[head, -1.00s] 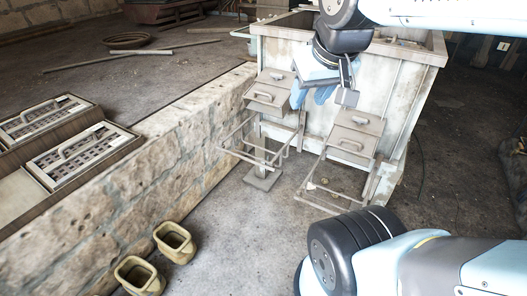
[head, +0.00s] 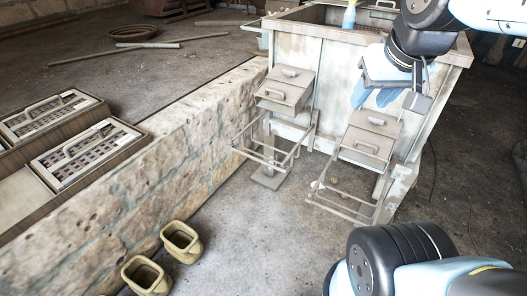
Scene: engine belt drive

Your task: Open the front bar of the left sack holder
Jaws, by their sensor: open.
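The left sack holder (head: 284,143) is a thin grey metal frame low on the front of the pale machine, under a drawer-like box with a handle (head: 284,88). Its front bar (head: 258,160) appears to run across the front end of the frame; its latch is too small to make out. My gripper (head: 374,96) has blue fingers that are apart and empty. In the picture it is above and right of the left holder, over the right box, touching neither holder as far as I can tell.
The right sack holder (head: 345,204) is a similar frame under the right box (head: 369,140). A stone wall (head: 150,175) runs along the left, with grilled panels (head: 88,150) on top. Two open yellowish containers (head: 181,240) stand on the floor. Floor between is clear.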

